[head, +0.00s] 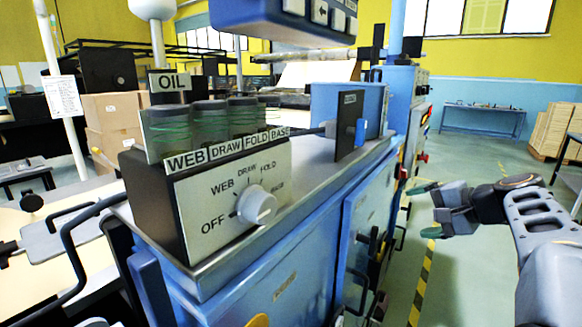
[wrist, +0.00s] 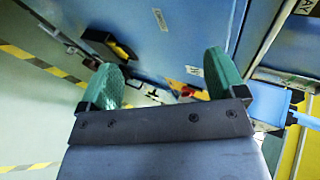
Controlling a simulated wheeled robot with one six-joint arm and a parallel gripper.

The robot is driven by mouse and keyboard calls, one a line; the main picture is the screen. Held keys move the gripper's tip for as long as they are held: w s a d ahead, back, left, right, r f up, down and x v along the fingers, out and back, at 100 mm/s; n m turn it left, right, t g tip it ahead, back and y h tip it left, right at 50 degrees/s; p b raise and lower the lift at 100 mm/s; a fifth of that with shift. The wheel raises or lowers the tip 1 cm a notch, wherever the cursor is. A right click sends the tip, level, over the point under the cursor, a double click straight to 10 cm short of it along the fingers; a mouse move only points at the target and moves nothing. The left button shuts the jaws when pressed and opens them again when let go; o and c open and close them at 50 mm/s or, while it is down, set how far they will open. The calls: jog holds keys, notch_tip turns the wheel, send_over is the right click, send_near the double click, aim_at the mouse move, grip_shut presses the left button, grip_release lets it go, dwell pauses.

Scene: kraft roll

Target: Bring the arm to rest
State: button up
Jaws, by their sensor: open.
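My gripper (head: 428,210) is at the right in the head view, out over the aisle and to the right of the blue machine. Its two green-padded fingers stand apart with nothing between them, and they also show in the wrist view (wrist: 165,90). My arm reaches in from the right edge of the head view. In the wrist view, the blue machine side (wrist: 160,35) lies beyond the fingers, apart from them.
The blue cabinet (head: 280,290) carries a control box with a selector knob (head: 257,206) and oil jars (head: 210,118). Door handles (head: 372,245) stick out on its aisle side. A striped floor line (head: 424,280) runs along the aisle. Open floor lies beyond, before a blue table (head: 484,108).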

jog(key=s+a+f+n+g+h+p, duration=0.2)
jog(key=s+a+f+n+h+p, duration=0.1)
jog(key=s, duration=0.5)
jog(key=s+a+f+n+g+h+p, duration=0.3)
jog(key=s+a+f+n+p, duration=0.3)
jog(key=a, duration=0.4)
jog(key=s+n+h+p, duration=0.1)
jog(key=s, duration=0.1)
jog(key=shift+s+g, duration=0.3)
jog(key=shift+s, duration=0.1)
jog(key=shift+a+n, duration=0.25)
jog(key=shift+n, duration=0.05)
jog(key=shift+c, duration=0.2)
